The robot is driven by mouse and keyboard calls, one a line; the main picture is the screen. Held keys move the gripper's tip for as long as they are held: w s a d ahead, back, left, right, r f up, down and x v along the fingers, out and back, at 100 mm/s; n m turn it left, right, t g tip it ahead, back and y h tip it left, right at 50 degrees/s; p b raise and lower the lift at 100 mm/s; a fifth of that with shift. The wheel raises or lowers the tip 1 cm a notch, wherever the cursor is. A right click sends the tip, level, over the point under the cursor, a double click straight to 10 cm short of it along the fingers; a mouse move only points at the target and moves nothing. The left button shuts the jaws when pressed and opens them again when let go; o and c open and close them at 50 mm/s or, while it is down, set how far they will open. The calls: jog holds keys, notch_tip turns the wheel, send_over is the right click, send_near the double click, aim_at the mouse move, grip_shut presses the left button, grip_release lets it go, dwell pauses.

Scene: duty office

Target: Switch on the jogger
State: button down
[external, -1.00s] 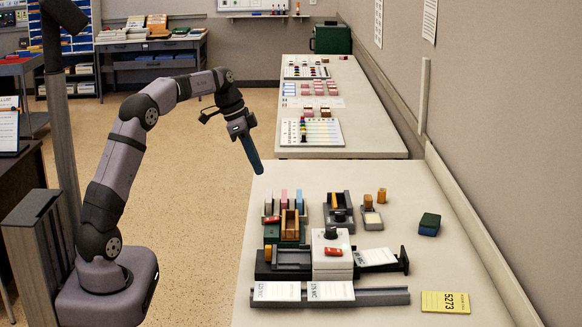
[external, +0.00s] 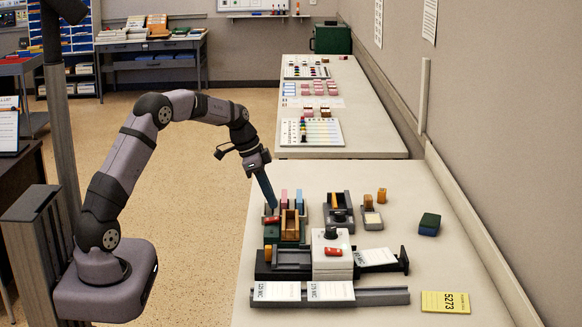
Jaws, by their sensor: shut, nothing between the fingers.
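No label I can read marks the jogger. One device is a dark green base (external: 287,231) with an upright tan wooden holder (external: 292,222) and a small red switch (external: 272,219) at its left. Another is a white box (external: 333,267) with a black knob (external: 331,233) and a red switch (external: 334,251) on top. My gripper (external: 272,205) is shut and empty, its long blue fingers pointing down just above the green base's red switch. I cannot tell whether they touch it. Which way either switch is set is too small to see.
Pink and blue upright pieces (external: 298,199) stand right beside the fingers. A dark tray (external: 338,208), small orange blocks (external: 381,195), a green-blue block (external: 428,224) and a yellow 5273 card (external: 445,302) lie to the right. A grey rail (external: 380,297) with paper slips crosses the front.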

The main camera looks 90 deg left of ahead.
aim_at(277, 218)
jog(key=shift+s+p+x, duration=0.15)
jog(key=shift+p+x, duration=0.05)
jog(key=shift+x, duration=0.55)
jog(key=shift+s+p+x, duration=0.15)
jog(key=shift+p+x, duration=0.05)
jog(key=shift+x, duration=0.6)
jog(key=shift+f, duration=0.1)
jog(key=shift+p, duration=0.3)
